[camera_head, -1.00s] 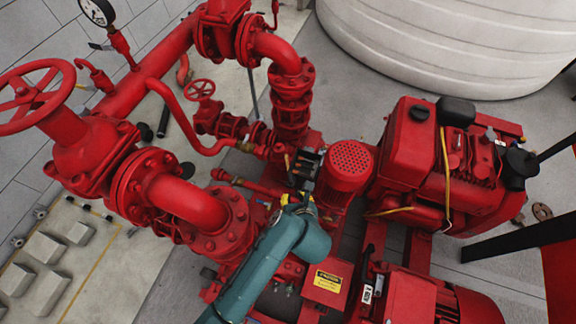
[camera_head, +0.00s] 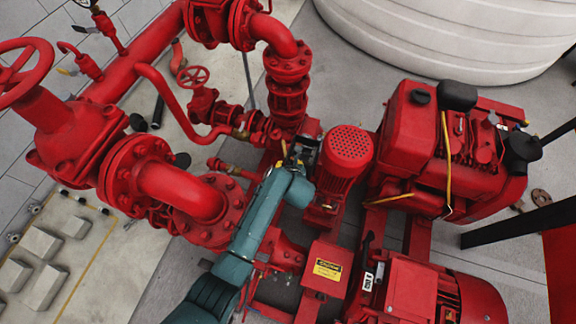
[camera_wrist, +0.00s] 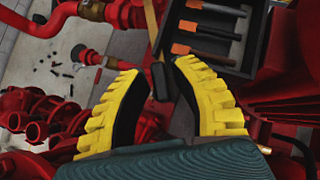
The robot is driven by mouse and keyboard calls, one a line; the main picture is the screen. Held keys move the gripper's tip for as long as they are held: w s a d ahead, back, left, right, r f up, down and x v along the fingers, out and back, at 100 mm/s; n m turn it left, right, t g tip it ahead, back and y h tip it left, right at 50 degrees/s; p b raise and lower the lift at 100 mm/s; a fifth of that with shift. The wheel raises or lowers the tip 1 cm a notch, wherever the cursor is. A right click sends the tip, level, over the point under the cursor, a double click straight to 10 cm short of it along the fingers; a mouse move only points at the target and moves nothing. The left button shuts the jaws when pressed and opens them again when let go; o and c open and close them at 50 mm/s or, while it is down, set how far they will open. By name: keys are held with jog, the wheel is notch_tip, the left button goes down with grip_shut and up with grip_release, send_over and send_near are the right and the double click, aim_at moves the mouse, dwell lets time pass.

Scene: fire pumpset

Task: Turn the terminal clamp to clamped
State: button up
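In the wrist view, a small dark rounded lever end (camera_wrist: 160,82) hangs between the two yellow fingertips of my gripper (camera_wrist: 162,70). A brownish bar (camera_wrist: 153,25) runs above it. It may be the terminal clamp, but I cannot tell for sure. The fingers are apart, one on each side of the lever, with the right one very close; contact is unclear. Just beyond the right finger is a black open box (camera_wrist: 248,45) with several dark, orange-ended bars. In the head view, my teal wrist hides most of this spot, and yellow of my gripper (camera_head: 291,163) shows beside the box.
A red motor with a perforated cap (camera_head: 349,148) stands close right of my wrist. Red flanged pipes (camera_head: 185,190) lie to the left. A red engine (camera_head: 440,150) is farther right, and a small red handwheel (camera_head: 193,77) is behind. A white tank (camera_head: 440,35) is at the back.

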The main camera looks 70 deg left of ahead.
jog(key=shift+a+f, duration=0.15)
grip_shut()
